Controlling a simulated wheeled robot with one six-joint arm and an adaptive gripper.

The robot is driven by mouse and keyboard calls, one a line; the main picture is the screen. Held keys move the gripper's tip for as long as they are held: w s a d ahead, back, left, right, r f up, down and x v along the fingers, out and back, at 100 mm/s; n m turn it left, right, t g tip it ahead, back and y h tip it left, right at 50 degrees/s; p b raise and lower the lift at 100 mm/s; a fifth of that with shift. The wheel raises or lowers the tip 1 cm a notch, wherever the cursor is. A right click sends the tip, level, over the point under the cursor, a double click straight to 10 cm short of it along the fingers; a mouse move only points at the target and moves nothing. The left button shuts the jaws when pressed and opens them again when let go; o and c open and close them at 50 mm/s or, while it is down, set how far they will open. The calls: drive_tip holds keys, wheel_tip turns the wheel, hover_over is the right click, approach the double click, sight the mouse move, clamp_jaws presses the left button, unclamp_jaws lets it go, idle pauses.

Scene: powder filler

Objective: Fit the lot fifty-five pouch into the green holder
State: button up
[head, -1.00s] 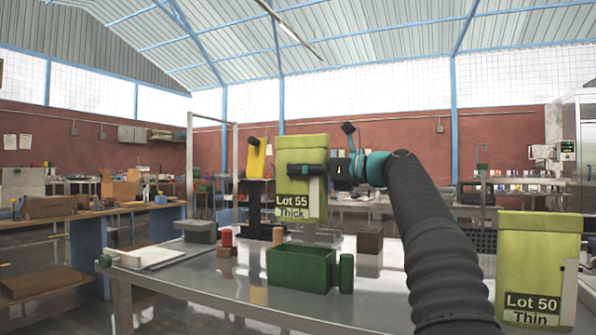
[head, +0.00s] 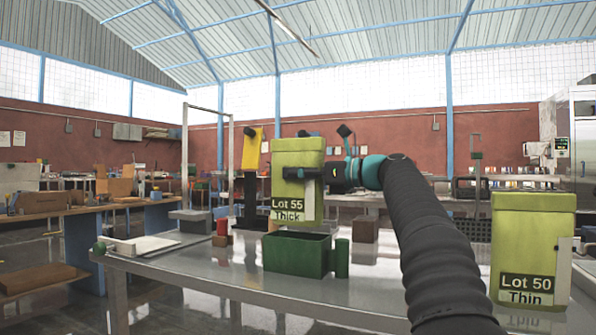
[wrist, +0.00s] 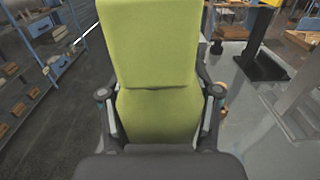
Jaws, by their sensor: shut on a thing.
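The lot 55 pouch (head: 297,160) is yellow-green, with a "Lot 55 Thick" label on its lower front. My gripper (head: 303,173) is shut on it across its middle and holds it upright. In the wrist view the pouch (wrist: 152,50) fills the centre, with a gripper finger on each side. The green holder (head: 290,257) is an open-topped box on the grey table. The pouch is above the holder in the head view, its lower edge close to the holder's rim; the exact gap is hard to tell. The inside of the holder is mostly hidden.
A "Lot 50 Thin" pouch (head: 531,240) stands at the right. A green cylinder (head: 342,258) stands right beside the holder. A brown block (head: 365,229), a red cylinder (head: 222,228), a white tray (head: 150,246) and a black stand with a yellow top (head: 250,185) are around it.

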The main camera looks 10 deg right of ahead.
sight(299, 217)
drive_tip(key=shift+f+b, duration=0.35)
drive_tip(key=shift+f, duration=0.45)
drive_tip(key=shift+p, duration=1.15)
idle(1.2)
drive_tip(key=shift+f+b, duration=2.5)
drive_tip(key=shift+f, duration=1.8)
drive_tip(key=o, duration=1.2)
